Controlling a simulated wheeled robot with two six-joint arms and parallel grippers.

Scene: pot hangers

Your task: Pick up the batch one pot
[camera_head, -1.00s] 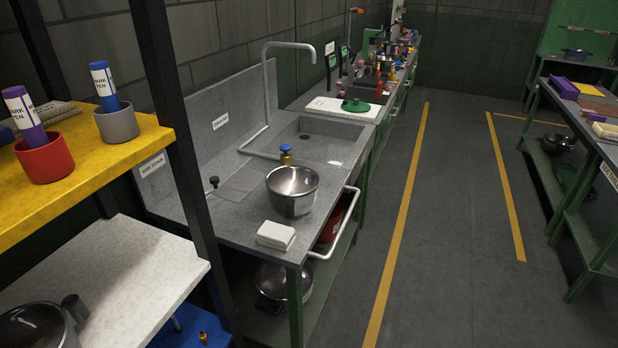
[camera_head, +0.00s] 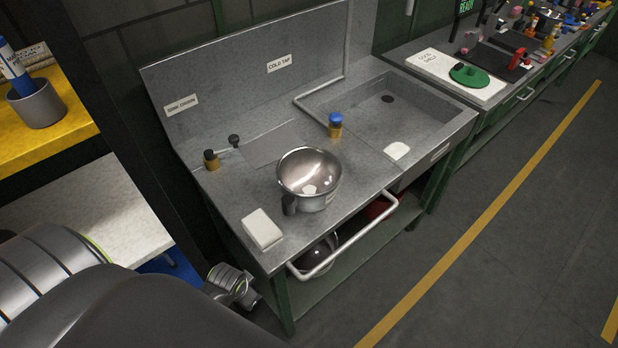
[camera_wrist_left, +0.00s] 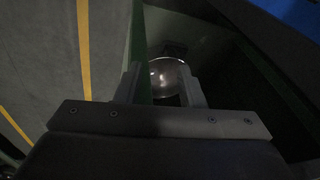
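A shiny metal pot (camera_head: 309,180) with a dark handle stands upright on the grey sink counter. A second metal pot (camera_head: 320,256) sits on the shelf under the counter, partly hidden by the counter edge and rail. I cannot read a batch name on either. My left arm comes in at the lower left, beside the counter's near end; its fingertips do not show clearly there. In the left wrist view my left gripper (camera_wrist_left: 162,88) is open and empty. A round metal pot (camera_wrist_left: 166,76) shows beyond and between its fingers, apart from them. My right gripper is out of view.
A white block (camera_head: 262,229) lies near the counter's front left corner. A curved rail (camera_head: 345,240) juts from the front edge. A blue-capped brass fitting (camera_head: 335,125) stands behind the pot. A yellow shelf (camera_head: 60,125) is at left. The floor at right is clear.

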